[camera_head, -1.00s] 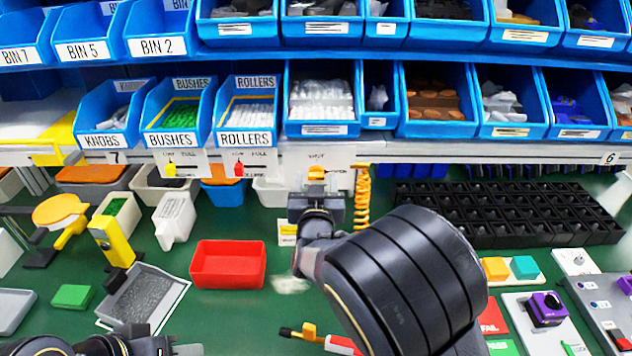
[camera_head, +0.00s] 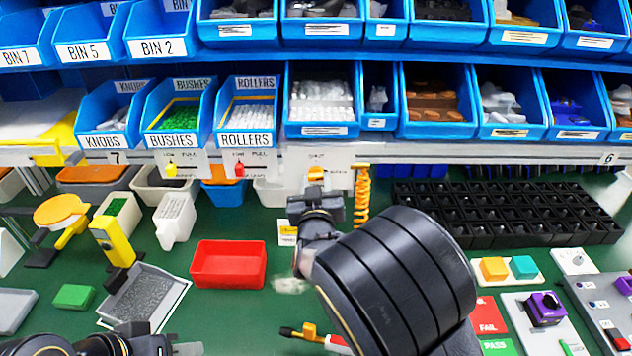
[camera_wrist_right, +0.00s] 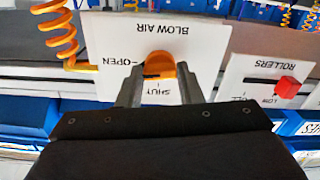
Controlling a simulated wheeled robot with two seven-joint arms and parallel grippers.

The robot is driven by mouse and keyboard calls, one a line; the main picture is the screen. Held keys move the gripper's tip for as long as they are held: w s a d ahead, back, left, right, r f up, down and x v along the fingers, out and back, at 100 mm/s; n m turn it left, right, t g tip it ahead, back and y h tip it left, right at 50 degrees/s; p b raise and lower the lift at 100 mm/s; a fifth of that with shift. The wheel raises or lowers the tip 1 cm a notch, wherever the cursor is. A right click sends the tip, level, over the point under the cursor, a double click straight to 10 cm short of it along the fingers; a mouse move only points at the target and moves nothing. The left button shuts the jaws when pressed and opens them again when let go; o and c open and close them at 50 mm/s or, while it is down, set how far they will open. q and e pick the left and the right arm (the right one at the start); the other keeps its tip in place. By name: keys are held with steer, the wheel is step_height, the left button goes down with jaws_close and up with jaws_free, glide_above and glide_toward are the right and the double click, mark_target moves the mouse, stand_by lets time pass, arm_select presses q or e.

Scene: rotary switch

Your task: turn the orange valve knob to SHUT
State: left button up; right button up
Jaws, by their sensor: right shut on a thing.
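The orange valve knob (camera_wrist_right: 160,65) sits on a white BLOW AIR plate (camera_wrist_right: 205,45), which appears upside down in the right wrist view. OPEN is printed at the left of the knob and SHUT below it. A dark mark shows on the knob's lower left; its exact pointing is unclear. My right gripper (camera_wrist_right: 160,82) is shut on the knob, one finger on each side. In the head view the knob (camera_head: 316,173) shows just above my right gripper (camera_head: 316,190), which partly covers it. My left gripper (camera_head: 185,347) is at the bottom left edge, mostly cut off.
A coiled orange hose (camera_head: 362,195) hangs right beside the plate. A ROLLERS plate with a red slider (camera_wrist_right: 286,87) is close by. Blue bins (camera_head: 325,100) line the shelf above. A red tray (camera_head: 228,265) and a black grid rack (camera_head: 500,212) lie on the green bench.

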steer(key=n+p, duration=0.1)
steer(key=n, duration=0.3)
steer(key=shift+n, duration=0.3)
steer(key=n+p, duration=0.2)
steer(key=n, duration=0.2)
steer(key=n+p, duration=0.1)
steer(key=n, duration=0.3)
steer(key=shift+n, duration=1.7)
steer(key=o, duration=1)
steer(key=s+b, duration=0.1)
steer(key=s, duration=0.7)
